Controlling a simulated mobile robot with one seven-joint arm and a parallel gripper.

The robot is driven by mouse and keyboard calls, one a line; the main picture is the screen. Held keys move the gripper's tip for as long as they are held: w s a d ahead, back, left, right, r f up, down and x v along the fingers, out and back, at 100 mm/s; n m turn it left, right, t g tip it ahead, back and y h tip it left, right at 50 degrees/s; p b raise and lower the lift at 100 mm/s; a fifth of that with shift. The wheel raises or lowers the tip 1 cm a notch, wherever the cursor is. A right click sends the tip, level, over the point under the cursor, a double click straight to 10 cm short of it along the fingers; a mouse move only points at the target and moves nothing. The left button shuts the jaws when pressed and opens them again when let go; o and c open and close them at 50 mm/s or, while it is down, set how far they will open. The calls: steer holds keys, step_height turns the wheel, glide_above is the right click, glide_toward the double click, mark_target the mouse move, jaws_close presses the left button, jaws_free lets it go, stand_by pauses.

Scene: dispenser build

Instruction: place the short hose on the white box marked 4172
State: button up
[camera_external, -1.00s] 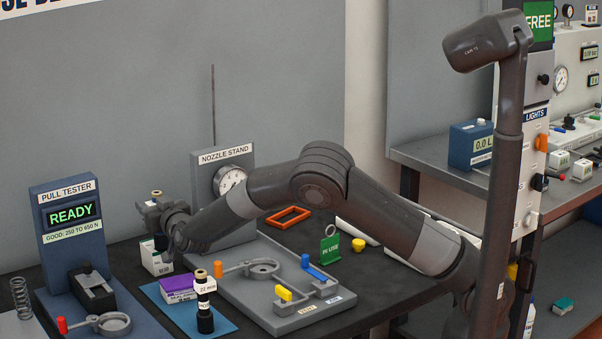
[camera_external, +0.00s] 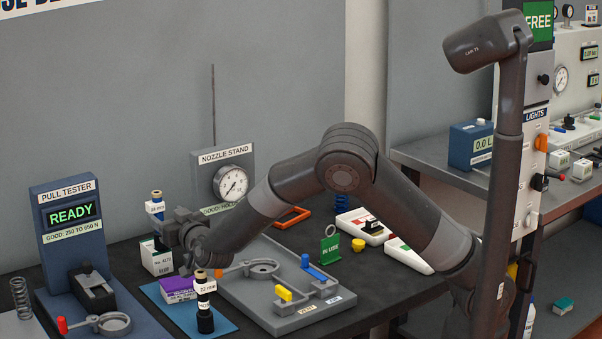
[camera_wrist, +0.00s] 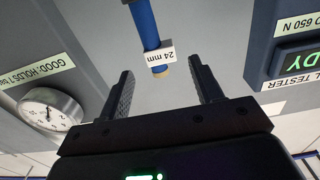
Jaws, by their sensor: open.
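A short blue hose (camera_external: 156,220) with a brass end and a "24 mm" tag stands upright on the white box (camera_external: 158,263), whose small label looks like 4172. The hose's lower part is partly hidden by my gripper. My gripper (camera_external: 167,227) is open, just right of the hose and above the box. In the wrist view, the blue hose (camera_wrist: 144,22) shows beyond and between the spread fingertips of my gripper (camera_wrist: 161,76), with a gap on both sides.
A black hose (camera_external: 205,307) tagged "22 mm" stands on a blue mat (camera_external: 229,326) in front, beside a purple-topped box (camera_external: 178,291). The nozzle stand (camera_external: 228,157) is behind right. The pull tester (camera_external: 66,225) is at left. A grey fixture plate (camera_external: 262,312) lies right.

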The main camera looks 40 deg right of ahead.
steer(key=shift+s, duration=1.5)
steer(key=s+d+r+g+y, duration=0.1)
steer(key=s+d+r+g, duration=0.15)
steer(key=d, duration=0.45)
steer(key=s+d+r+g+y, duration=0.2)
steer(key=s+d+r, duration=0.15)
steer(key=d, duration=0.35)
steer(key=s+d+r+g+y, duration=0.1)
steer(key=s+d+r+g, duration=0.2)
steer(key=d, duration=0.5)
steer(key=s+d+g+h, duration=0.2)
steer(key=s+d, duration=0.6)
steer(key=s, duration=0.5)
steer(key=s+d+g+h, duration=0.2)
steer(key=s+d, duration=0.5)
steer(key=s, duration=0.6)
steer(key=shift+s+d+f+g, duration=0.2)
steer(key=shift+s+d+g, duration=0.2)
steer(key=shift+g, duration=0.05)
